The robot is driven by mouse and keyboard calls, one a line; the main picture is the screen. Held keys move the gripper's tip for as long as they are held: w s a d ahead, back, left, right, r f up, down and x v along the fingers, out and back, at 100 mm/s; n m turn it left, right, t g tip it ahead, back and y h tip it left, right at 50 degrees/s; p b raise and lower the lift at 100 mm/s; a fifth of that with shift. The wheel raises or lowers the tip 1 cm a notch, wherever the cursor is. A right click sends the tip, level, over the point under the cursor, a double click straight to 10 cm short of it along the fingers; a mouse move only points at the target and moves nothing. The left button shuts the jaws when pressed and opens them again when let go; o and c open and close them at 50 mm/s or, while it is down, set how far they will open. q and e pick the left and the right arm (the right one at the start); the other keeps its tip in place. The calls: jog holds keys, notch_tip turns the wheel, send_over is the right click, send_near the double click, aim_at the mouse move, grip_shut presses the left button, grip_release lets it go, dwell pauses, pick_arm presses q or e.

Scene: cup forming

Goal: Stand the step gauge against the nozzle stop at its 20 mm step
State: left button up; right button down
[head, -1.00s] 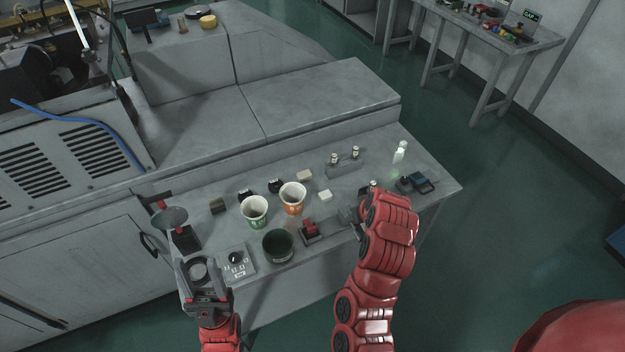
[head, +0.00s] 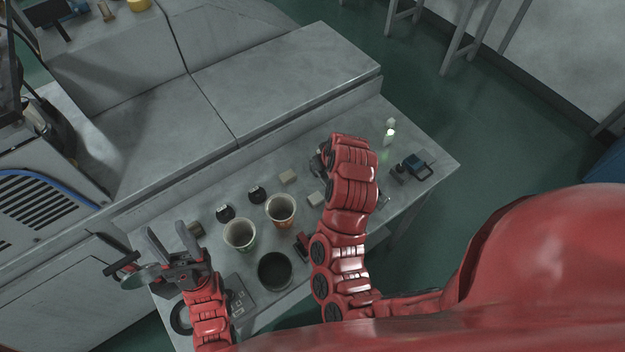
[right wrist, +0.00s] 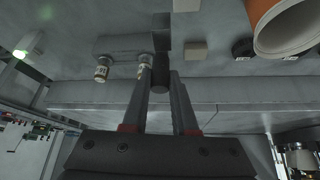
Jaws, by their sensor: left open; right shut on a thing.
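My right gripper (right wrist: 161,65) is shut on a dark, stepped-looking piece (right wrist: 162,45) in the right wrist view, which may be the step gauge; its step marks cannot be read. A grey bar with two labelled cylinders (right wrist: 120,46) is close beside it, and I cannot tell whether they touch. In the head view my right forearm hides most of this gripper and the bar. I cannot clearly identify the nozzle stop. My left gripper (head: 170,240) is open and empty at the table's left end, near a shallow metal dish (head: 141,277).
Two paper cups, one green-marked (head: 240,235) and one orange-marked (head: 281,209), stand mid-table beside a dark bowl (head: 275,271). Pale blocks (head: 288,177) and black pieces (head: 225,212) lie behind.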

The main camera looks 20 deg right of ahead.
aim_at(321, 177)
notch_tip(321, 177, down, 7)
jog(key=b, duration=0.2)
jog(key=shift+w+f+b, duration=0.15)
jog(key=shift+b, duration=0.15)
jog(key=shift+f, duration=0.25)
jog(key=shift+r, duration=0.15)
jog(key=shift+f, duration=0.25)
jog(key=c, duration=0.7)
grip_release()
jog(key=shift+r, duration=0.1)
